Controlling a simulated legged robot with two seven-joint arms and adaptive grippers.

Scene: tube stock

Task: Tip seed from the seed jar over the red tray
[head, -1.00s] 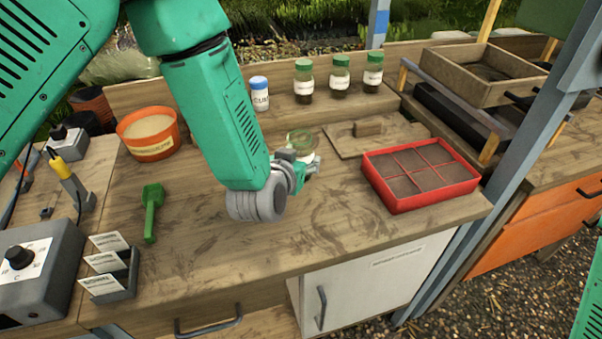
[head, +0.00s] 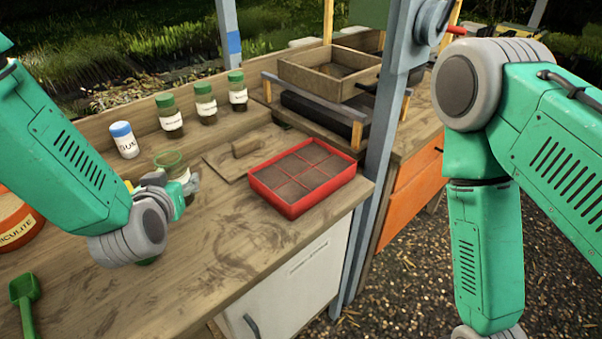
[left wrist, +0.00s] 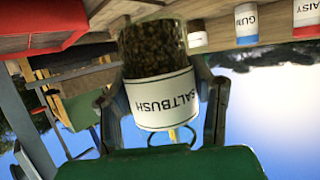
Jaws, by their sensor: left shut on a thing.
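The seed jar (left wrist: 158,55) is labelled SALTBUSH in the left wrist view, with dark seed in its lower part. That view is upside down, so the jar is about upright. In the head view the jar (head: 170,161) shows its green rim behind my left gripper (head: 188,187), left of the red tray (head: 318,202). My left gripper also shows in the left wrist view (left wrist: 162,100), with a finger on each side of the jar, shut on it. The red tray holds dark soil in several cells. Whether the jar touches the bench is hidden. My right gripper is out of view.
A wooden board (head: 222,165) with a block lies between jar and tray. Green-lidded jars (head: 205,105) and a blue-lidded jar (head: 124,142) stand behind. A green scoop (head: 25,290) and orange tub (head: 14,232) are at left. The bench front is clear.

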